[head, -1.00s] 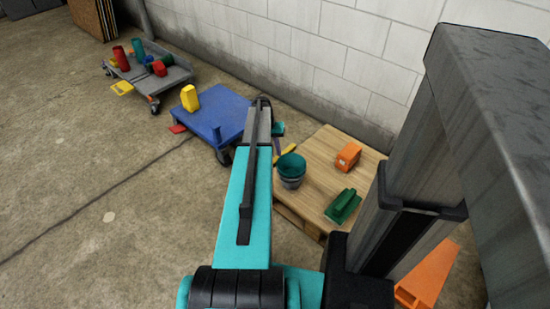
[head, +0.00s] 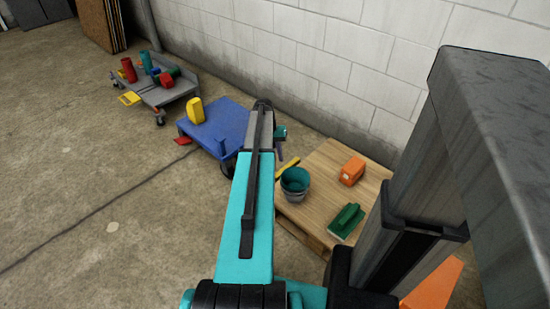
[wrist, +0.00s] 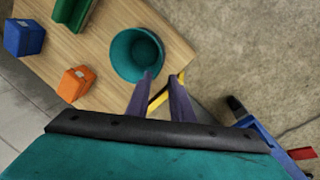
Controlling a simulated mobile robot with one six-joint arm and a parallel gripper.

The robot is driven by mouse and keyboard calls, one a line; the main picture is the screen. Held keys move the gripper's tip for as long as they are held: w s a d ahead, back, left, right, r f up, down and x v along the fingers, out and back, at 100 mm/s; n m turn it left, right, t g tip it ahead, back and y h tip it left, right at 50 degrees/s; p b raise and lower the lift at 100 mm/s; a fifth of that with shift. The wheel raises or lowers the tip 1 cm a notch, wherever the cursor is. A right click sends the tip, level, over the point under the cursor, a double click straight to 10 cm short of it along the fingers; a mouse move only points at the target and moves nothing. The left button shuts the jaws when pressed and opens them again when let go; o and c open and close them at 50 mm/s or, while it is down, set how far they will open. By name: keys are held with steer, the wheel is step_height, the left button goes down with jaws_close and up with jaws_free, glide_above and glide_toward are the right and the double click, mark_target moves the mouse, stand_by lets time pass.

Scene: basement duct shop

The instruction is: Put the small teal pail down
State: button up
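The small teal pail (head: 295,181) stands upright on the wooden pallet (head: 318,165), near its left side. Its lower part looks grey in the head view. In the wrist view I look down into the open, empty-looking pail (wrist: 136,56). My gripper (wrist: 163,77) is open, with its two purple fingers apart. One fingertip overlaps the pail's near rim and the other shows just right of it. I cannot tell whether they touch the pail. In the head view my gripper (head: 281,142) is partly hidden behind my arm, above and beyond the pail.
An orange box (head: 352,171) and a green block-like tool (head: 346,220) are on the pallet. The wrist view adds a blue box (wrist: 24,38). A yellow bar (head: 288,167) lies behind the pail. A blue trolley (head: 213,127) and a grey cart (head: 165,92) stand left; a wall runs behind.

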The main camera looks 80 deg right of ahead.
steer(key=w+a+f+n, duration=0.2)
steer(key=w+a+f, duration=0.3)
steer(key=w+a, duration=0.3)
steer(key=w+a+f+n, duration=0.2)
steer(key=w+a+f, duration=0.2)
steer(key=w+a, duration=0.5)
steer(key=w+a+f+n+y, duration=0.1)
steer(key=w+a+f+n, duration=0.2)
steer(key=a, duration=0.6)
steer(key=w+a+f+n, duration=0.1)
steer(key=w+a+f, duration=0.3)
steer(key=a, duration=0.5)
steer(key=w+a+f+n, duration=0.1)
steer(key=a+f+n, duration=0.2)
steer(key=a, duration=0.9)
steer(key=s+a+f+n, duration=0.1)
steer(key=s+a, duration=0.3)
steer(key=a, duration=0.4)
steer(key=s+a+f+n+g, duration=0.1)
steer(key=s+a+n, duration=0.2)
steer(key=a, duration=0.5)
steer(key=s+a+f+n+g, duration=0.1)
steer(key=s+a, duration=0.3)
steer(key=a, duration=0.5)
steer(key=shift+s+f+n+h, duration=0.3)
steer(key=shift+f+n+h, duration=0.1)
steer(key=shift+f+n, duration=0.2)
